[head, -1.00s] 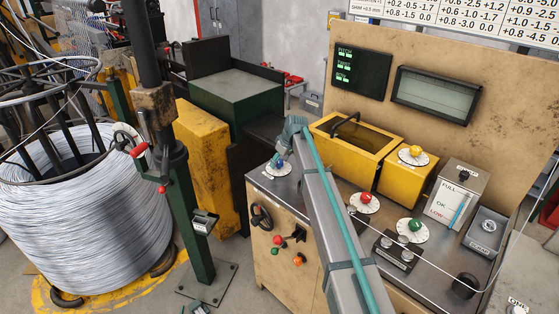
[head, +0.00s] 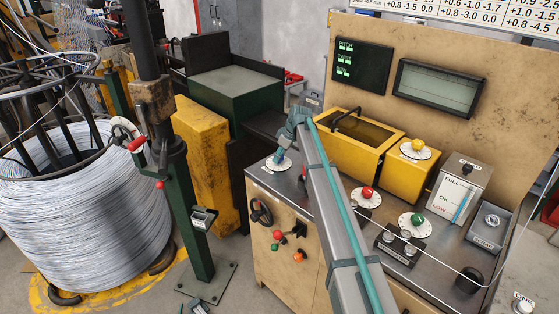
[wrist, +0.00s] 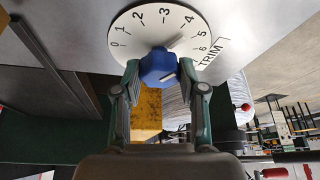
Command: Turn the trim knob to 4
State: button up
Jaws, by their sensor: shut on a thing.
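The trim dial (wrist: 130,35) is a white disc numbered 0 to 6, with a TRIM label (wrist: 213,53) beside it. Its blue knob (wrist: 158,66) stands at the disc's middle. A grey pointer mark (wrist: 175,42) on the disc lies towards the 4 and 5 side; its exact reading is hard to tell. My gripper (wrist: 158,75) is shut on the blue knob, one finger on each side. In the head view my gripper (head: 284,150) reaches down over the trim dial (head: 271,165) at the bench's left back corner, hiding most of the knob.
The bench holds a red-knob dial (head: 366,197), a green-knob dial (head: 418,224) and a yellow-knob dial (head: 415,148). A yellow bin (head: 355,145) stands right of my gripper. A level gauge box (head: 459,190) is at the right. A wire coil (head: 75,210) stands left.

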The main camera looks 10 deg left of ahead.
jog(key=shift+n+g+b, duration=0.4)
jog(key=shift+n, duration=0.7)
jog(key=o, duration=1.1)
jog(key=shift+r, duration=0.15)
jog(key=v, duration=1.1)
jog(key=shift+d+r, duration=0.25)
jog(key=shift+d, duration=0.1)
